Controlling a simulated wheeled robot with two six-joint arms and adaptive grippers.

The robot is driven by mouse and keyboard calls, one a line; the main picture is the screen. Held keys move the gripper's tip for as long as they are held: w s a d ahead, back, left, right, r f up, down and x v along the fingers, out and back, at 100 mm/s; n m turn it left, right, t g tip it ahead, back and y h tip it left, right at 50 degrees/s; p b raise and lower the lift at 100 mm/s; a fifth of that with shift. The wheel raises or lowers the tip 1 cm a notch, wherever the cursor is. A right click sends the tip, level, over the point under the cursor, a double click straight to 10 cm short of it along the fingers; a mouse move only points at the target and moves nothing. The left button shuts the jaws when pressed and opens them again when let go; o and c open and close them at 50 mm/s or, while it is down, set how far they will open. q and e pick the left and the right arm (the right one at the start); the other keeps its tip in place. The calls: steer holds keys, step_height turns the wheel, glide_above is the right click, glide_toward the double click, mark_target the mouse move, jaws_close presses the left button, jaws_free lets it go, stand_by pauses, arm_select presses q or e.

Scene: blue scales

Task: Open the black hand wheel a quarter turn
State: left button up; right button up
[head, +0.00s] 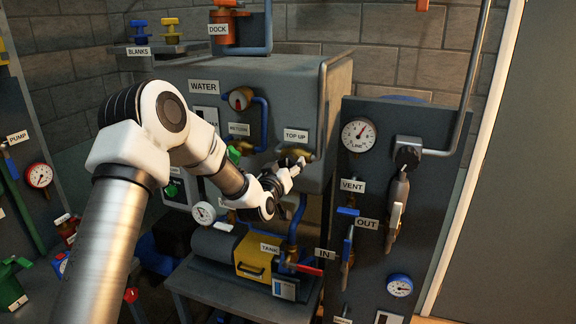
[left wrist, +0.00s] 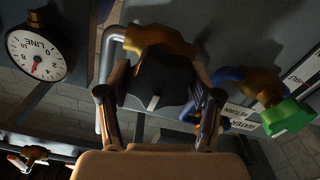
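The black hand wheel (left wrist: 160,78) shows in the left wrist view, on a brass valve body (left wrist: 160,38), with a white mark on its rim. My left gripper (left wrist: 160,95) has one finger on each side of the wheel. A narrow gap seems to show beside the right-hand finger; contact on the other side cannot be told. In the head view my left gripper (head: 291,170) is at the brass valve under the TOP UP label (head: 296,135), and it hides most of the wheel. My right gripper is not in view.
A green-handled valve (left wrist: 288,115) sits close beside the gripper. The LINE gauge (head: 358,134) and another black knob (head: 407,157) are on the panel to the right. A red lever (head: 303,269) and a yellow box (head: 254,258) are below the gripper.

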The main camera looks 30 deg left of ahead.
arm_select(q)
steer(key=shift+c, duration=1.3)
steer(key=shift+f+n+b, duration=0.15)
steer(key=shift+n+b, duration=0.35)
steer(key=shift+b, duration=0.35)
steer(key=n+b, duration=0.4)
steer(key=b, duration=0.2)
steer(key=n+b, duration=0.5)
steer(key=b, duration=0.1)
steer(key=n+b, duration=0.5)
steer(key=b, duration=0.1)
steer(key=shift+f+b, duration=0.3)
steer(key=shift+b, duration=0.1)
steer(key=shift+r+n+b, duration=0.1)
steer(key=shift+n+b, duration=1.4)
steer(key=shift+n, duration=0.2)
